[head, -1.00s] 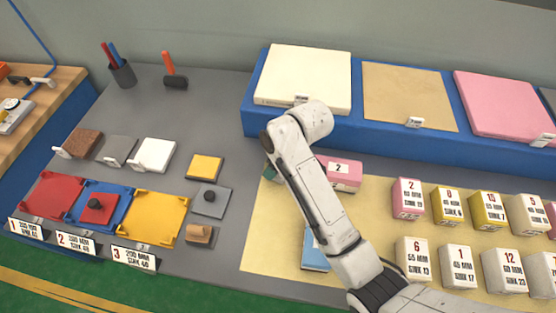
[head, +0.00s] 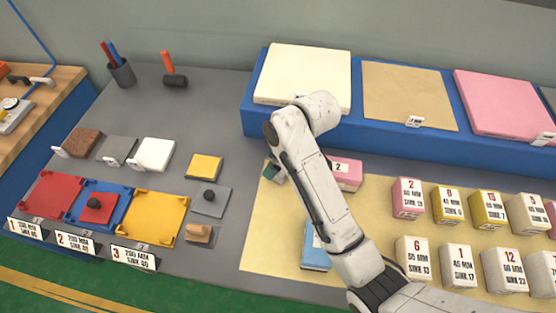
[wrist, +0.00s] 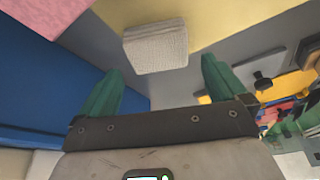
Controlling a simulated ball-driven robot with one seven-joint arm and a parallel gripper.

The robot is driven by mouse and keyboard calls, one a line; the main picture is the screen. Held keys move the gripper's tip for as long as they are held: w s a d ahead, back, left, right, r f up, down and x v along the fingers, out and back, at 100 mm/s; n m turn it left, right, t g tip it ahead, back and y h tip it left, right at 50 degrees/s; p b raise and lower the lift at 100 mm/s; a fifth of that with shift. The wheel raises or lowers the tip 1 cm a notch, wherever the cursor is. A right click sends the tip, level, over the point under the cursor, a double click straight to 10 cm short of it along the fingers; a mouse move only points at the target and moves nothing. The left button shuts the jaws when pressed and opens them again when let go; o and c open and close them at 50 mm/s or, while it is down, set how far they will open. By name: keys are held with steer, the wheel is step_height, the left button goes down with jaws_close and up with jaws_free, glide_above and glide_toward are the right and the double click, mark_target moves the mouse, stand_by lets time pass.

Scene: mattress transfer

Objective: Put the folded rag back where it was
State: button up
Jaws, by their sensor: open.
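A pale grey-white, woven-textured folded block, apparently the folded rag (wrist: 155,47), shows in the wrist view at the edge between the yellow mat and the grey table. My gripper (wrist: 161,66) has its two green fingers spread apart, with nothing between them. The rag appears just beyond the fingertips, roughly centred between them; I cannot tell the exact gap. I cannot make out the rag clearly there.
A pink block (head: 347,174) and a blue block (head: 315,250) sit close to my arm on the yellow mat (head: 270,255). Several numbered blocks stand to the right. The blue shelf (head: 247,120) with foam slabs rises behind. Coloured trays and small pads lie at left.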

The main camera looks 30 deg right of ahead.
steer(key=p+v, duration=0.2)
steer(key=v, duration=0.7)
steer(key=shift+r, duration=0.15)
